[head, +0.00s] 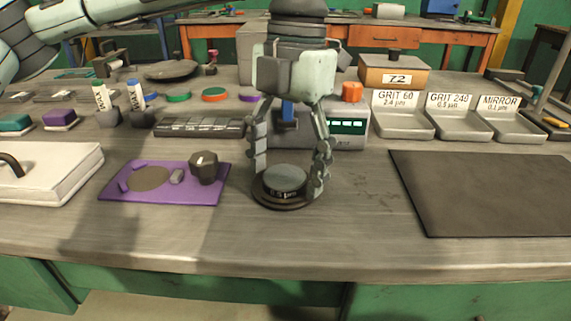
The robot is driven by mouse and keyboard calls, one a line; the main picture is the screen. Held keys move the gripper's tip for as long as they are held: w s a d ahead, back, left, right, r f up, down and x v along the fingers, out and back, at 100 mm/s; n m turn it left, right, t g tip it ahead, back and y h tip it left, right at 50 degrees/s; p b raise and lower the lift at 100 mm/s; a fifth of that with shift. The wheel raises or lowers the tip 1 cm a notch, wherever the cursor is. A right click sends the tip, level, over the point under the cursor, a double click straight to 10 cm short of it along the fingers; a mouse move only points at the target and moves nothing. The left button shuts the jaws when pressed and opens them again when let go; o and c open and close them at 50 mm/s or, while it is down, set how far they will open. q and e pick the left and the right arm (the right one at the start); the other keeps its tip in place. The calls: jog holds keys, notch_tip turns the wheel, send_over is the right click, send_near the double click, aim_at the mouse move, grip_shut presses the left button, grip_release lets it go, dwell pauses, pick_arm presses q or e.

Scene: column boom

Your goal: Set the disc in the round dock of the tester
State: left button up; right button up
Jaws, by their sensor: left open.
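A round disc (286,179) with a pale grey top and a dark lettered side sits on a wider dark round base (270,201) on the bench, front centre. My left gripper (289,173) comes down from above, open, with one finger on each side of the disc; I cannot tell if either finger touches it. A grey device with a green display (346,127) stands behind the gripper and looks like the tester; the gripper hides part of it. A purple plate (209,191) to the left has a flat brown circle and a dark faceted knob. My right gripper is not in view.
A dark mat (480,190) lies empty at the right. Labelled grey trays (403,125) stand behind it. A white lidded case (45,175) is at the left. A dark ribbed strip (200,127) and upright marker-like tubes (136,98) stand behind the plate.

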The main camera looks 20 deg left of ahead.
aim_at(292, 170)
pick_arm(q)
jog(key=shift+w+r, duration=0.1)
jog(key=shift+r, duration=0.7)
notch_tip(292, 170, up, 11)
jog(key=w+p, duration=0.1)
jog(key=shift+d, duration=0.25)
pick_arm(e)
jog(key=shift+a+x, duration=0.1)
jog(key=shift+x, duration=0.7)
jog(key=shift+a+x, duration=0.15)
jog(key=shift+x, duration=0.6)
pick_arm(q)
jog(key=shift+w, duration=0.1)
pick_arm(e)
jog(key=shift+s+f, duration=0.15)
